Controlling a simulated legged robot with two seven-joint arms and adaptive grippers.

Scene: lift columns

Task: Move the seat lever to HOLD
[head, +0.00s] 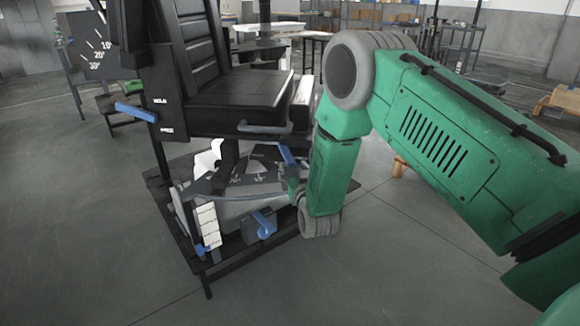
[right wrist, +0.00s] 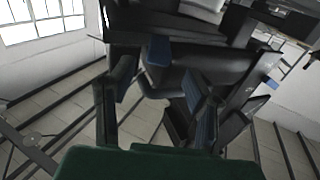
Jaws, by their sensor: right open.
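A black seat (head: 235,88) with a tall backrest stands on a dark platform. On its left side a blue lever (head: 135,111) sticks out to the left. The lever's inner end lies between two small white labels; the upper label (head: 160,100) seems to read HOLD and the lower one is too small to read surely. My right gripper (head: 287,166) is below the seat's right front edge, well to the right of this lever and apart from it. My left gripper is out of view.
A grey bar (head: 262,128) runs under the seat front. A box with a blue handle (head: 263,223) and a white stepped strip (head: 207,222) stand on the platform. An angle plate (head: 93,46) is at upper left. Floor is clear at left and front.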

